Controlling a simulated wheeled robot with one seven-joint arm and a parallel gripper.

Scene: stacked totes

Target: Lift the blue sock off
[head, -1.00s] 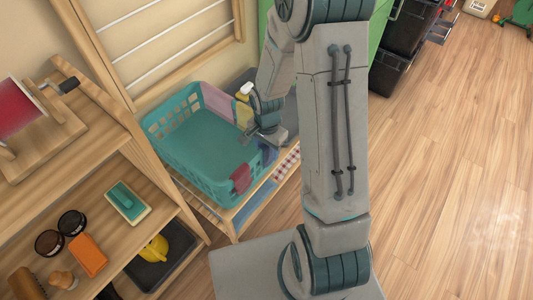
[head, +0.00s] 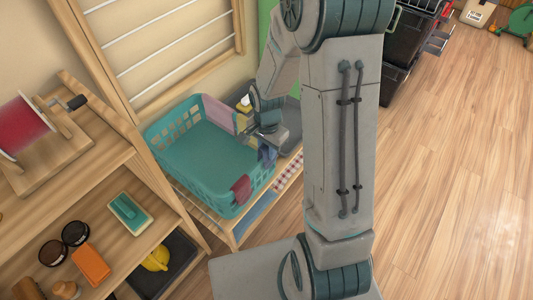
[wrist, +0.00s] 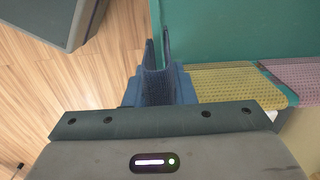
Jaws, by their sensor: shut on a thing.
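The blue sock (head: 266,155) hangs below my gripper (head: 267,136) at the right rim of the teal laundry basket (head: 190,187). In the wrist view, the dark blue sock (wrist: 157,88) is pinched at my gripper (wrist: 158,50), with the basket's teal side (wrist: 250,28) to its right. My gripper is shut on the sock. I cannot tell whether the sock still touches the rim. A yellow cloth (wrist: 222,84) and a pink cloth (wrist: 295,76) drape over the rim beside it. A red cloth (head: 241,188) hangs on the near rim corner.
The basket stands on a low wooden rack (head: 225,228) with folded cloths below. A wooden shelf (head: 110,190) with brushes and other items stands at the left. A wall drying rack (head: 165,45) is behind the basket.

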